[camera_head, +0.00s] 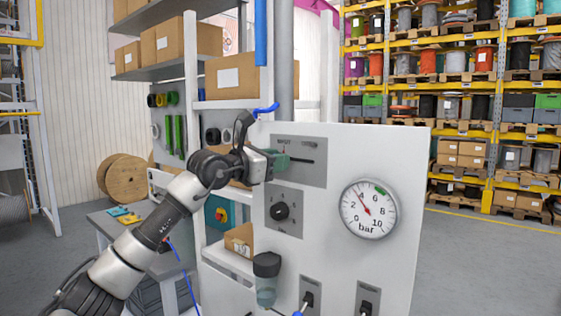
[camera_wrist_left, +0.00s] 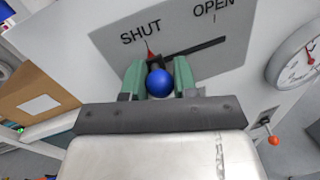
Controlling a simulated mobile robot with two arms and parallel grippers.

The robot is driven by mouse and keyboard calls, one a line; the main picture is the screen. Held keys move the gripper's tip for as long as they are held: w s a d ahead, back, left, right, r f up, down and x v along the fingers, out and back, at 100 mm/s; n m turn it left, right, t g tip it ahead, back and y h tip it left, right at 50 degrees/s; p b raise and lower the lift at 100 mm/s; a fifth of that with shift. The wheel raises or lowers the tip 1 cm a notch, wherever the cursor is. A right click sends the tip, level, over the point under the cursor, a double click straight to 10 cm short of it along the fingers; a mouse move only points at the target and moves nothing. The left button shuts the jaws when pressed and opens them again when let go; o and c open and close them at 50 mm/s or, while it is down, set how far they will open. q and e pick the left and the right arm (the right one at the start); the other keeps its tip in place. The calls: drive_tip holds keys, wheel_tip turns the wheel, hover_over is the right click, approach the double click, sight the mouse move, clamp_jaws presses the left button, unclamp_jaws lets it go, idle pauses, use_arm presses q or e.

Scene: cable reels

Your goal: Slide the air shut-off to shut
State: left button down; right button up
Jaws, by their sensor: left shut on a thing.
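The air shut-off is a slider with a blue ball knob (camera_wrist_left: 160,83) in a dark slot on a grey plate (camera_head: 313,172). The plate is marked SHUT at its left and OPEN at its right. In the left wrist view the knob is at the slot's left end, under the SHUT mark, with a small red pointer above it. My left gripper (camera_head: 281,160) is shut on the knob, its green fingers (camera_wrist_left: 159,78) on either side of it. In the head view the gripper hides the knob. My right gripper is not in view.
The white panel (camera_head: 407,150) also carries a rotary knob (camera_head: 281,211), a round bar gauge (camera_head: 368,209) and toggle levers (camera_head: 308,298) low down. Shelves with boxes (camera_head: 235,76) stand behind it on the left. Racks of cable reels (camera_head: 428,62) stand far right.

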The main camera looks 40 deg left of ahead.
use_arm(q)
drive_tip(key=shift+a+r, duration=0.1)
drive_tip(key=shift+r, duration=0.1)
drive_tip(key=c, duration=1.3)
unclamp_jaws()
drive_tip(key=o, duration=0.4)
drive_tip(key=shift+a+f, duration=0.15)
drive_tip(key=shift+a, duration=0.15)
drive_tip(key=shift+o, duration=0.2)
drive_tip(key=shift+d, duration=0.1)
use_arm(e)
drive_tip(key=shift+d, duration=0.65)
use_arm(q)
drive_tip(key=shift+s+f, duration=0.1)
drive_tip(key=shift+s, duration=0.15)
drive_tip(key=b+v, duration=0.5)
drive_tip(key=v, duration=0.5)
drive_tip(key=shift+s, duration=0.2)
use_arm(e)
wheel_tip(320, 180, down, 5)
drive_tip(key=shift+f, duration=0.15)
